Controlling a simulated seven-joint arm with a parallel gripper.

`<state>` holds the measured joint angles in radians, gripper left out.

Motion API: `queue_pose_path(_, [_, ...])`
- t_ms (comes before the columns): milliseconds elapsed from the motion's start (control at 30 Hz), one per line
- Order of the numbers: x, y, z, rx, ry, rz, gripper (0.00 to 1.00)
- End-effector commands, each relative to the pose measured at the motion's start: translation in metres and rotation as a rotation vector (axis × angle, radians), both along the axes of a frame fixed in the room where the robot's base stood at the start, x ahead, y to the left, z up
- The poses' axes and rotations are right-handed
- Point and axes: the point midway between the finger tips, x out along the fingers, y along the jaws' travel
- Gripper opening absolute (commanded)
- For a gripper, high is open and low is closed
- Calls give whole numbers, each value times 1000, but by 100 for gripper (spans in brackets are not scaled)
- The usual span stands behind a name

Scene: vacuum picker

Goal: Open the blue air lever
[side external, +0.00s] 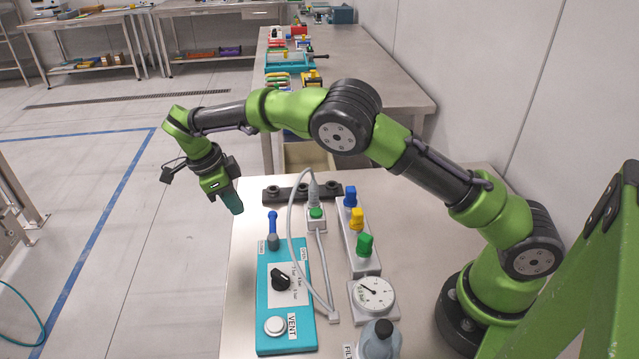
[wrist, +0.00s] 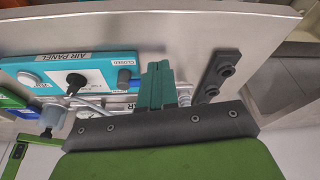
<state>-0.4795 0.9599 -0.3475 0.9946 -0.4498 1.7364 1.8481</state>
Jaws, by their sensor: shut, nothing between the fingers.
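The blue air lever (side external: 272,222) stands on a grey pivot (side external: 273,242) at the far end of the teal air panel (side external: 270,346). Its blue handle reaches past the panel's far edge in the side view.
The panel also has a black knob (side external: 281,281) and a white vent button (side external: 276,326). To its right are a grey cable, a strip with blue, yellow and green knobs (side external: 357,217), a gauge (side external: 376,293) and a bottle (side external: 380,343). A dark rail (side external: 290,194) lies behind.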

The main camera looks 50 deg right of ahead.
Motion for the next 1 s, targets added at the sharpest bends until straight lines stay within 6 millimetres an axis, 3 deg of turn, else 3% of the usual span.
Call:
queue_pose_path(100, [-5, -9, -22, -1, 3, -4, 0])
queue_pose_path(433, [-23, -35, -26, 0, 0, -2, 0])
queue_pose_path(1000, [-25, -39, -26, 0, -1, -12, 0])
